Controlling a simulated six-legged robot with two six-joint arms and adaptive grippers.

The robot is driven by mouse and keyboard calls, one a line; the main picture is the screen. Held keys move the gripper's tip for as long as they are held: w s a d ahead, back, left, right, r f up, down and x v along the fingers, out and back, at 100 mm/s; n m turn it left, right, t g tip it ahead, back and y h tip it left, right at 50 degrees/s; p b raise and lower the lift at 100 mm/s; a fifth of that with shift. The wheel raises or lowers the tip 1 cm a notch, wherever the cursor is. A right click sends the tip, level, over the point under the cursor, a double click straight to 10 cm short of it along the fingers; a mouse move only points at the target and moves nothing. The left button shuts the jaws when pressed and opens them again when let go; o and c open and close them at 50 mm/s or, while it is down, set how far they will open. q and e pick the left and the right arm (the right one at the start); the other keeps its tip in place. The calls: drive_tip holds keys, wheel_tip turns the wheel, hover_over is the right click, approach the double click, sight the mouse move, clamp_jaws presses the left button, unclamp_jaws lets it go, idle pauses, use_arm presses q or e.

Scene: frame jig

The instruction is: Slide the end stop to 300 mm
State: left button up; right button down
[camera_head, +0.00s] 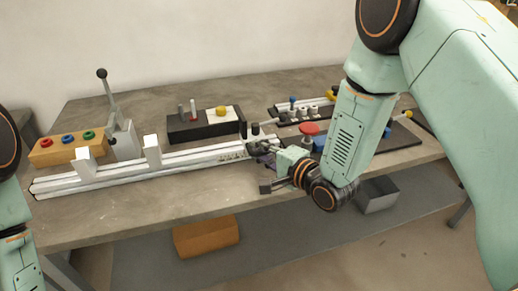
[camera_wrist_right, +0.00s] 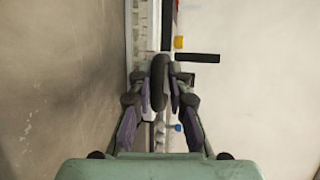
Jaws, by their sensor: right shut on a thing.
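A pale metal rail (camera_head: 120,176) lies along the front of the bench, with two upright white blocks on it, a left one (camera_head: 84,163) and a right one (camera_head: 152,151). Small scale marks show near its right end. My right gripper (camera_head: 262,149) is at that right end. In the right wrist view its fingers (camera_wrist_right: 160,88) are shut on a dark rounded piece (camera_wrist_right: 158,72), which seems to be the end stop's knob. The fingers and arm hide most of the end stop, and I cannot read its position. My left gripper is out of view.
Behind the rail stand a black block with a yellow knob (camera_head: 222,111) and a grey lever (camera_head: 108,92). An orange box with coloured rings (camera_head: 66,148) is at the left. A red knob (camera_head: 309,129) stands close to my right wrist. The bench front (camera_head: 130,218) is clear.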

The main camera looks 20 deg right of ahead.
drive_tip(key=shift+s+f, duration=0.25)
drive_tip(key=shift+f, duration=0.2)
drive_tip(key=c, duration=1.6)
unclamp_jaws()
drive_tip(key=shift+o, duration=1.2)
drive_tip(key=shift+r, duration=0.1)
drive_tip(key=shift+w, duration=0.1)
drive_tip(key=shift+r, duration=0.1)
drive_tip(key=v, duration=1.2)
drive_tip(key=shift+r, duration=0.1)
